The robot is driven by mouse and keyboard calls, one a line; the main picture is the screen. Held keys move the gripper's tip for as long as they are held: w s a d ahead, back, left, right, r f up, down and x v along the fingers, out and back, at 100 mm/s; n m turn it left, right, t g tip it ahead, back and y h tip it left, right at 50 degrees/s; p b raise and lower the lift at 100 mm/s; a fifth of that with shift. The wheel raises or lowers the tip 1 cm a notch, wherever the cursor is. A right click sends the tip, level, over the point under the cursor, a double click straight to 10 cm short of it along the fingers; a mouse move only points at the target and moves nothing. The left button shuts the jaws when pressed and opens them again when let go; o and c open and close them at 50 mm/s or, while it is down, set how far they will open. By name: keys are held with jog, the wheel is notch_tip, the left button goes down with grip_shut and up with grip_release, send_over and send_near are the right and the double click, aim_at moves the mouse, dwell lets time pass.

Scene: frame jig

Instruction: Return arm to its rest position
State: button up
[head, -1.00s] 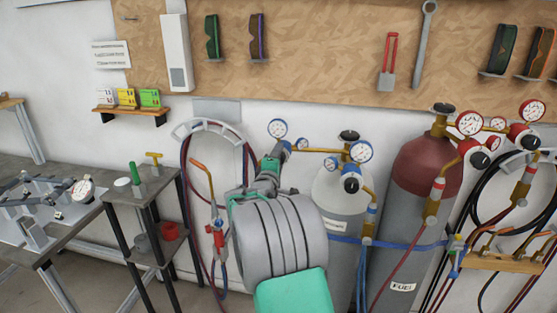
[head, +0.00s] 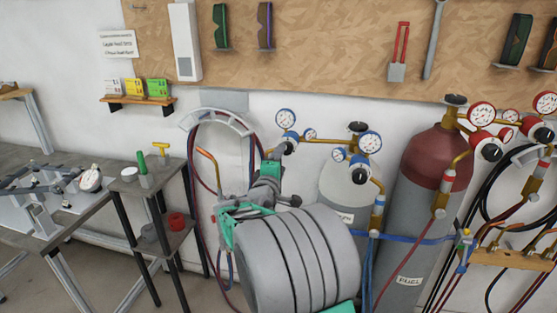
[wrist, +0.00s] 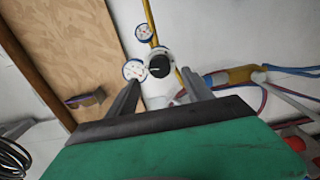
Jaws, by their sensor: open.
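My arm, with its large grey ribbed link, fills the lower middle of the head view. My gripper (head: 270,168) is at its far end, in front of the grey cylinder's regulator as seen from the head. In the wrist view my gripper (wrist: 160,98) has its two dark fingers spread apart. A white regulator body with a black knob (wrist: 160,66) shows beyond and between the fingers. I see nothing held; whether the fingers touch the regulator I cannot tell.
The grey cylinder (head: 345,190) and the red-topped cylinder (head: 425,200) stand right of my arm. A torch with hoses (head: 208,160) hangs on the left. A small shelf stand (head: 172,190) and a jig table (head: 75,215) are further left.

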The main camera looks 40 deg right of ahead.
jog(key=s+a+f+m+g+y, duration=0.2)
jog(key=s+f+m+g+y, duration=0.15)
jog(key=f, duration=0.45)
jog(key=s+a+f+m+g+y, duration=0.2)
jog(key=f+m, duration=0.3)
jog(key=f, duration=0.4)
jog(key=s+a+f+m+g+y, duration=0.2)
jog(key=s+a+f+g+y, duration=0.15)
jog(key=s+a+f, duration=0.4)
jog(key=s+a+r+g+y+p, duration=0.1)
jog(key=s+a+y, duration=0.1)
jog(key=s+a, duration=0.5)
jog(key=s+a+r+g+y, duration=0.1)
jog(key=s+a+r+y, duration=0.15)
jog(key=a, duration=0.75)
jog(key=w+a+r+n+t+p, duration=0.1)
jog(key=a+r+n+t, duration=0.2)
jog(key=a+r, duration=0.3)
notch_tip(320, 180, up, 3)
jog(key=shift+w+a+f+y, duration=0.2)
jog(key=shift+a+y, duration=0.15)
